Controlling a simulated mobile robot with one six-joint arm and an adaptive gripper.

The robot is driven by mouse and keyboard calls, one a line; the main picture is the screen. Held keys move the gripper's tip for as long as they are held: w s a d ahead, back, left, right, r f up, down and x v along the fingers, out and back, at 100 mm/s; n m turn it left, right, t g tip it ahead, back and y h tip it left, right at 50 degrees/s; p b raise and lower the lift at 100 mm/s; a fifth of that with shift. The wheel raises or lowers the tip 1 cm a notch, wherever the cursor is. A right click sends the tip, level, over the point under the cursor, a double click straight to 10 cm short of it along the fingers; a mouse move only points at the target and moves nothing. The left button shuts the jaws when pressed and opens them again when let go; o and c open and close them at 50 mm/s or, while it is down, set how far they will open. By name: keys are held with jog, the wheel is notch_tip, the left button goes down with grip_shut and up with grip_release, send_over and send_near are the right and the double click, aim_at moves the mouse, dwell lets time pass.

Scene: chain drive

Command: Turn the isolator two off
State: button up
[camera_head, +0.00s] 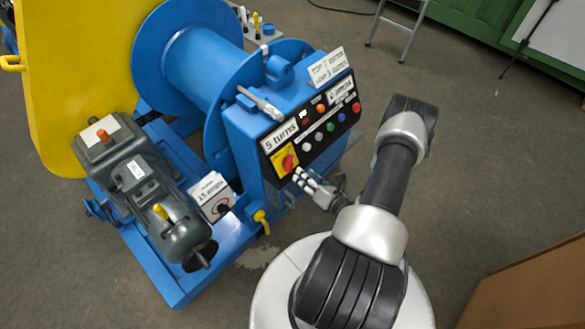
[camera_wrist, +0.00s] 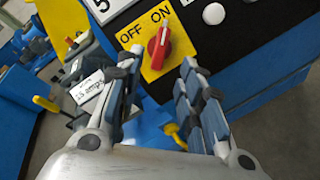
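The isolator with a red rotary knob (camera_wrist: 158,48) sits on a yellow plate (camera_wrist: 180,47) marked OFF on the left and ON on the right. The knob's handle stands nearly upright in the wrist view, its upper end toward ON. No number two is legible on it. The same knob (camera_head: 289,162) is at the lower left of the blue machine's black panel in the head view. My gripper (camera_wrist: 159,68) is open and empty, fingers spread to either side just below the knob. In the head view my gripper (camera_head: 302,177) is just right of and below the plate; contact cannot be told.
Several coloured buttons (camera_head: 318,129) line the panel right of the knob. A smaller box with a black knob (camera_head: 223,207), a yellow-handled valve (camera_head: 262,217) and a dark motor unit (camera_head: 150,190) stand left. Open floor (camera_head: 480,170) lies to the right.

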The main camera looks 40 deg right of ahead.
aim_at(292, 166)
jog(key=b+x, duration=0.1)
jog(key=x, duration=0.7)
jog(key=shift+w+b, duration=0.15)
jog(key=shift+b, duration=0.2)
grip_shut()
